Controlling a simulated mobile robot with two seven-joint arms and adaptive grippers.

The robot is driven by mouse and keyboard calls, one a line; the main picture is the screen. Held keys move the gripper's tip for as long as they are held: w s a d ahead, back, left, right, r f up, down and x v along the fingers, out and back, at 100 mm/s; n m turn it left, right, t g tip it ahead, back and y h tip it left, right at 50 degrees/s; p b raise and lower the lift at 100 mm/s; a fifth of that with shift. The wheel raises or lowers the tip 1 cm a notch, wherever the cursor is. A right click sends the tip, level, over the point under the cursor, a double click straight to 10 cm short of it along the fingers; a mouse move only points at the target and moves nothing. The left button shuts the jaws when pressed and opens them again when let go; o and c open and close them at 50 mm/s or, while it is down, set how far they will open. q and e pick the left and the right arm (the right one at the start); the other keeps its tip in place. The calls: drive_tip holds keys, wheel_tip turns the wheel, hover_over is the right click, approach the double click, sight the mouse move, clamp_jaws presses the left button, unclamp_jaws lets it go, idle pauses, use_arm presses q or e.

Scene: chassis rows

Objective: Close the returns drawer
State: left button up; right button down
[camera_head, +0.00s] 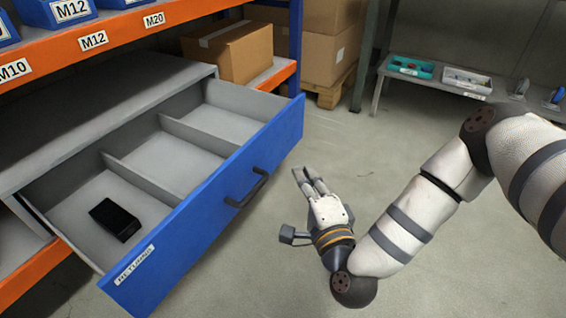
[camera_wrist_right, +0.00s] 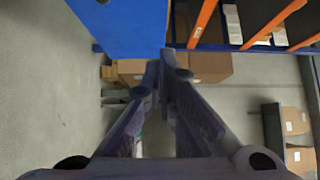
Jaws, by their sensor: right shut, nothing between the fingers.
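The returns drawer (camera_head: 205,210) stands pulled out of its grey cabinet (camera_head: 100,95) in the head view. Its blue front carries a "RETURNS" label and a dark bar handle (camera_head: 247,188). A small black box (camera_head: 115,219) lies in its nearest compartment; the other two look empty. My right gripper (camera_head: 308,172) is shut and empty, to the right of the handle and apart from the drawer front. In the right wrist view the shut fingers (camera_wrist_right: 166,62) point forward, with the blue drawer front (camera_wrist_right: 120,25) at upper left. My left gripper is not in view.
An orange shelf beam (camera_head: 120,30) with labelled blue bins runs above the cabinet. Cardboard boxes (camera_head: 235,50) stand behind the drawer. A low bench (camera_head: 440,82) with a teal tray (camera_head: 411,66) and a white tray (camera_head: 466,80) is at the back right. The floor around my right gripper is clear.

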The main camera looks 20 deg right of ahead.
drive_tip(key=b, duration=0.3)
approach(270, 130)
drive_tip(key=w+d, duration=0.1)
drive_tip(key=d, duration=0.2)
drive_tip(key=w+a, duration=0.1)
drive_tip(key=w, duration=0.1)
drive_tip(key=w+a+b, duration=0.1)
drive_tip(key=shift+w+a+f, duration=0.1)
drive_tip(key=shift+w, duration=0.25)
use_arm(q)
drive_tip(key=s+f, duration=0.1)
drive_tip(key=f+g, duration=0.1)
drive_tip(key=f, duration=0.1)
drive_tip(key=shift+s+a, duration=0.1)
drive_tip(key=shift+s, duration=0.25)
